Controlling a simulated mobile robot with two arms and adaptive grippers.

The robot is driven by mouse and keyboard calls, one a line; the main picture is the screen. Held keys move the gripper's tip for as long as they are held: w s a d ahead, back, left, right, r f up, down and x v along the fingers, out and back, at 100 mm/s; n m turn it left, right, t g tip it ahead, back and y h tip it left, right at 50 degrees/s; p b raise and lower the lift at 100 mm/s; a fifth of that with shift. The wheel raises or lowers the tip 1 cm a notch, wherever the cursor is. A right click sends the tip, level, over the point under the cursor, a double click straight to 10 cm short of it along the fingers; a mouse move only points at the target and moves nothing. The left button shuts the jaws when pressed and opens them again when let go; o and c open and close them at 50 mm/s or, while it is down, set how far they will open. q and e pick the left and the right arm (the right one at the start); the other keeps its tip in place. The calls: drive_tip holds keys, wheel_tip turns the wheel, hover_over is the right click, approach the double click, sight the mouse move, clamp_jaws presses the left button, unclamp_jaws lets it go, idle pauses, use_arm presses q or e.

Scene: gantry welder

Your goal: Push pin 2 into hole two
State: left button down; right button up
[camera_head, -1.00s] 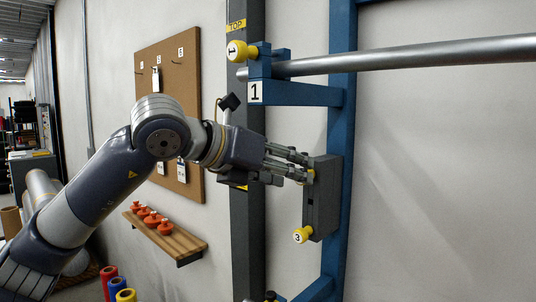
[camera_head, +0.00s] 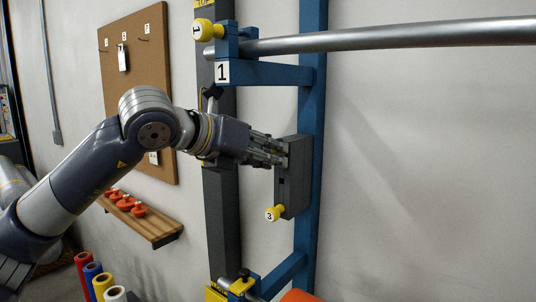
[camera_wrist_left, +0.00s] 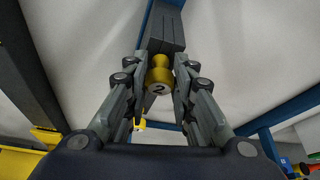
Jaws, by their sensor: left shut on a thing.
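Pin 2 (camera_wrist_left: 159,76) is yellow with a 2 on its knob, which faces the left wrist camera. My left gripper (camera_wrist_left: 160,68) is shut on this knob. In the head view, my left gripper (camera_head: 284,153) is at the upper part of a dark grey block (camera_head: 293,185) on the blue upright. The same block (camera_wrist_left: 166,30) shows just beyond the pin in the left wrist view. The pin's shank is hidden, so I cannot tell how deep it sits. I cannot make out hole two. My right gripper is not in view.
Yellow pin 3 (camera_head: 272,213) sticks out of the block's lower end. Yellow pin 1 (camera_head: 207,30) is above, by the blue bracket (camera_head: 270,73) and a steel bar (camera_head: 390,38). A wooden shelf (camera_head: 150,225) with orange pieces is at left. The wall at right is clear.

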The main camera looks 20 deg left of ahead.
use_arm(q)
drive_tip(key=s+a+b, duration=0.2)
drive_tip(key=s+b, duration=0.1)
drive_tip(key=s, duration=0.4)
drive_tip(key=shift+a+b, duration=0.3)
drive_tip(key=shift+b, duration=0.1)
idle(0.7)
